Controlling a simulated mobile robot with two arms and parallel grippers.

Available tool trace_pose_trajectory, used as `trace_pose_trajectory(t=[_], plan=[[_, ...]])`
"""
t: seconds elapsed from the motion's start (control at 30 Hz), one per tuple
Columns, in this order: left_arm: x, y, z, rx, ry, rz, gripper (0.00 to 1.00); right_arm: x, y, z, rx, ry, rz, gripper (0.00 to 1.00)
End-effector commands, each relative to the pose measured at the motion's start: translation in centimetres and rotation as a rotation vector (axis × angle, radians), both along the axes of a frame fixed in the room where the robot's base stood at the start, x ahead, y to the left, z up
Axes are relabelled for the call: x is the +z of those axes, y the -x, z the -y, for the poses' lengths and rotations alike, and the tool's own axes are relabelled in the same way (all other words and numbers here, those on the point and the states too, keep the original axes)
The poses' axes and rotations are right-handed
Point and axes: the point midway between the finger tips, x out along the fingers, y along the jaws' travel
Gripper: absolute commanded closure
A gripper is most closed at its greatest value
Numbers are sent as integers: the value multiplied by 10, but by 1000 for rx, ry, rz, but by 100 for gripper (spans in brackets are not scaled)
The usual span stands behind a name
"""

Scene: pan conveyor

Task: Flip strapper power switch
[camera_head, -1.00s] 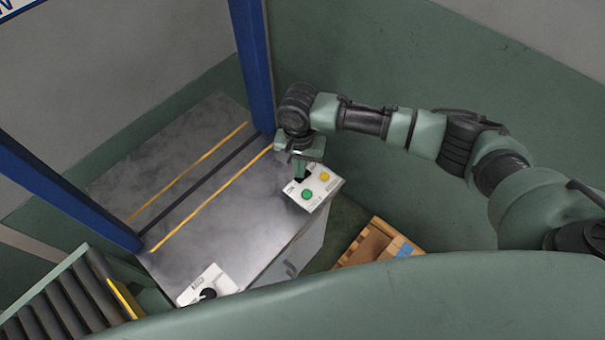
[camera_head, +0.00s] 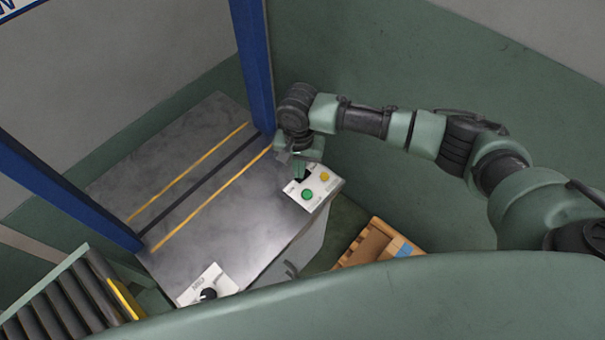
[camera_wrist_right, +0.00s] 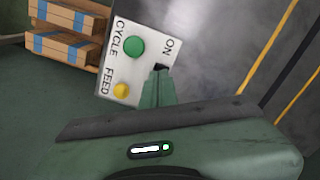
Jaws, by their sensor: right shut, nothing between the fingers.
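The strapper's control panel (camera_head: 325,184) is a white box at the right corner of the steel table. It carries a green button (camera_head: 307,194) and a yellow button (camera_head: 325,176). In the right wrist view, the panel (camera_wrist_right: 120,66) shows the labels ON, CYCLE and FEED. A black switch (camera_wrist_right: 161,67) sits beside ON, partly hidden by my fingertips. My right gripper (camera_head: 299,171) is shut and empty, its tips at or just over the switch; I cannot tell whether they touch. The green button (camera_wrist_right: 134,47) is beside the fingers. My left gripper is not in view.
The steel strapper table (camera_head: 200,225) has blue posts (camera_head: 252,65) at its back and left. A second white box with a black knob (camera_head: 208,294) sits at its front corner. A roller conveyor (camera_head: 70,300) is at lower left. Wooden crates (camera_head: 372,243) stand right of the table.

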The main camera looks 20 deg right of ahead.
Motion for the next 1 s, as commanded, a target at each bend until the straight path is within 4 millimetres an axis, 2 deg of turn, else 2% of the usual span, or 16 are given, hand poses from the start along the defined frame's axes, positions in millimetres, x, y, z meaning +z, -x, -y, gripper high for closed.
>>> trace_pose_trajectory(t=[1.0], plan=[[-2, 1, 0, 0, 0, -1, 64, -5, 0, 0, 0, -1, 0, 100]])
